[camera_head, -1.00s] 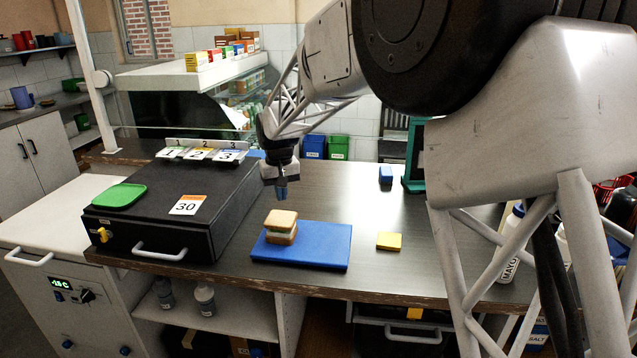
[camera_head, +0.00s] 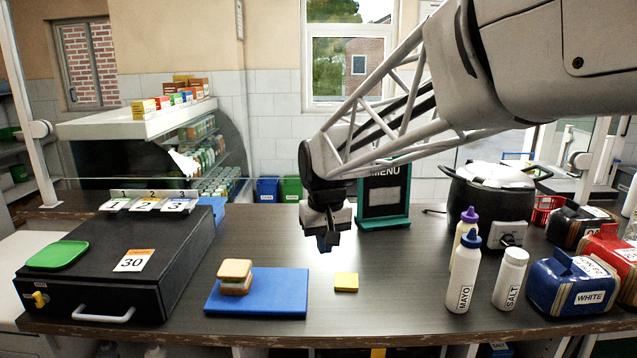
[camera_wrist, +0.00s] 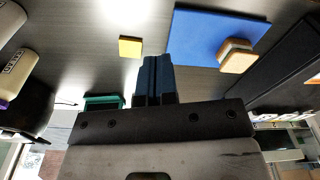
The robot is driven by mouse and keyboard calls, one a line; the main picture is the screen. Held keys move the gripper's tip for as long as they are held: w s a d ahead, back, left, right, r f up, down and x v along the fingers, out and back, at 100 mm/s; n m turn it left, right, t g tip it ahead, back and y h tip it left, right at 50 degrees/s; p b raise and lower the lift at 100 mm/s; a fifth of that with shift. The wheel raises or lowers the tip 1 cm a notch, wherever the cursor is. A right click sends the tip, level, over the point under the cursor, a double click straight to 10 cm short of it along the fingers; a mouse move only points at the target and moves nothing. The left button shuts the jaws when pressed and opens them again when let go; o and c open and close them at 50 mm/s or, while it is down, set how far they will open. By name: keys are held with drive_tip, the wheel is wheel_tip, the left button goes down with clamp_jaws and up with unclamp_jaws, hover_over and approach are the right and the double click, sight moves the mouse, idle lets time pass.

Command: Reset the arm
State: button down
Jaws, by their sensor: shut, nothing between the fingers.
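My gripper (camera_head: 325,243) hangs above the counter, fingers pointing down, in front of the menu stand. Its blue fingers (camera_wrist: 154,76) are shut together with nothing between them in the wrist view. A sandwich (camera_head: 236,277) of bread slices with a filling sits on the left part of a blue cutting board (camera_head: 280,296). Both also show in the wrist view, the sandwich (camera_wrist: 237,56) and the board (camera_wrist: 205,30). The gripper is to the right of the sandwich and higher, apart from it and from the yellow block.
A yellow square block (camera_head: 346,282) lies right of the board. A black case (camera_head: 95,275) with a green tray (camera_head: 58,255) stands left. Right are a mayo bottle (camera_head: 463,275), a salt shaker (camera_head: 510,280), a black cooker (camera_head: 487,195) and the menu stand (camera_head: 385,200).

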drive_tip(key=s+d+f+m, duration=0.1)
drive_tip(key=s+d, duration=0.4)
drive_tip(key=s, duration=0.4)
drive_tip(key=s+d+f+m+t, duration=0.1)
drive_tip(key=s+d+f, duration=0.1)
drive_tip(key=s+d, duration=0.4)
drive_tip(key=s+d+f+m, duration=0.1)
drive_tip(key=s+d, duration=0.5)
drive_tip(key=s, duration=0.7)
drive_tip(key=shift+d+f, duration=0.15)
drive_tip(key=shift+f, duration=0.1)
drive_tip(key=shift+s, duration=0.1)
